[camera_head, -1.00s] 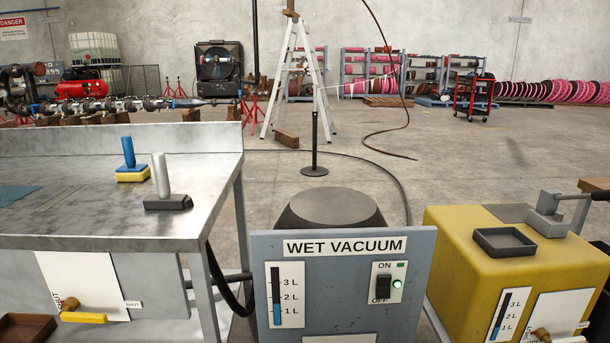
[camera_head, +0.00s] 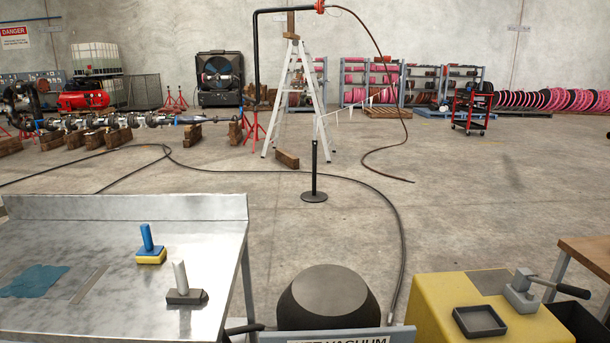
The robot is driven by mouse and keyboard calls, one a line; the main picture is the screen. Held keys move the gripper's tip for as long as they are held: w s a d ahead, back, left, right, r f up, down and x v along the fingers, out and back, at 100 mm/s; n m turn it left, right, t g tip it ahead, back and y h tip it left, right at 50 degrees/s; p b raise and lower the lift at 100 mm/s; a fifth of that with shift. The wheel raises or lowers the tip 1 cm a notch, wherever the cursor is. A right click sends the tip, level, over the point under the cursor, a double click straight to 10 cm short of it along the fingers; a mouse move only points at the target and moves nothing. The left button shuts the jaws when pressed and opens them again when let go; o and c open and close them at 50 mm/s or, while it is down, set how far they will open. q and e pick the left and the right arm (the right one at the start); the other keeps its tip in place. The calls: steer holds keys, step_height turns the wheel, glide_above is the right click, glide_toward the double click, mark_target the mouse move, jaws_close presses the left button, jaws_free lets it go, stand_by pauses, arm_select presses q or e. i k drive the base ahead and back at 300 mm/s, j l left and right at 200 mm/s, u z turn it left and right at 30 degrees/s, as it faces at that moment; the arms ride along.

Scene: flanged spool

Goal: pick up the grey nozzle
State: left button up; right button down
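The grey nozzle (camera_head: 183,284), with a light grey upright handle on a dark wedge-shaped foot, stands on the metal table (camera_head: 110,212) at the lower left, near the table's right edge. It looks upright with a slight tilt of the handle. Neither of my grippers is in view, so their distance from the nozzle does not show.
A blue-handled tool with a yellow pad (camera_head: 151,250) stands just behind the nozzle. A blue cloth (camera_head: 34,281) lies on the table's left. The wet vacuum (camera_head: 328,298) is to the right, then a yellow box (camera_head: 430,300) bearing a dark tray (camera_head: 480,321).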

mark_target(183, 295)
steer(key=u, duration=1.05)
